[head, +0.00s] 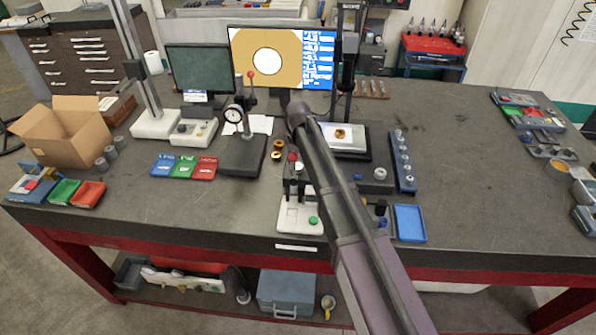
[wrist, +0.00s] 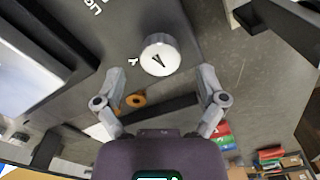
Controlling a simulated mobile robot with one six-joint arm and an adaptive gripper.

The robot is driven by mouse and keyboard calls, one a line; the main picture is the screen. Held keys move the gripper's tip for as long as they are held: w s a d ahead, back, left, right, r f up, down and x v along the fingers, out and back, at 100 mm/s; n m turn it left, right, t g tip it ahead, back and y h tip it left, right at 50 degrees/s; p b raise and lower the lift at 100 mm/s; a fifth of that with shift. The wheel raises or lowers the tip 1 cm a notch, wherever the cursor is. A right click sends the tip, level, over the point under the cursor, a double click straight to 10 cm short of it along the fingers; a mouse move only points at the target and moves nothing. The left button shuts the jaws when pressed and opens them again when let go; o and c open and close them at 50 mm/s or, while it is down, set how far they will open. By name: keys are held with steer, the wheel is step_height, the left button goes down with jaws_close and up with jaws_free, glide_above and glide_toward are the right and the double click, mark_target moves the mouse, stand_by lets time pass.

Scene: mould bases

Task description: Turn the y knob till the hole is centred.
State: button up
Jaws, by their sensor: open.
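In the wrist view, the y knob (wrist: 158,56) is a round silver knob with a black pointer mark on its face, beside a white "Y" on a dark grey surface. My gripper (wrist: 160,77) is open, its two grey fingers apart to the left and right. The knob lies just beyond the gap between the fingertips, with no clear contact. In the head view, the monitor (head: 312,62) shows a white round hole (head: 267,62) in a tan field, roughly in the middle, perhaps slightly low. A brass part (head: 343,133) sits on the pale stage (head: 358,145). My arm hides part of this area.
A dial gauge stand (head: 241,152) stands left of my arm. A white-based device with a green button (head: 313,220) is near the front edge. A blue tray (head: 409,223) and a blue rack (head: 402,165) are to the right.

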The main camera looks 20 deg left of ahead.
steer(key=shift+f+b, duration=1.05)
steer(key=shift+f, duration=0.3)
steer(key=c, duration=1.1)
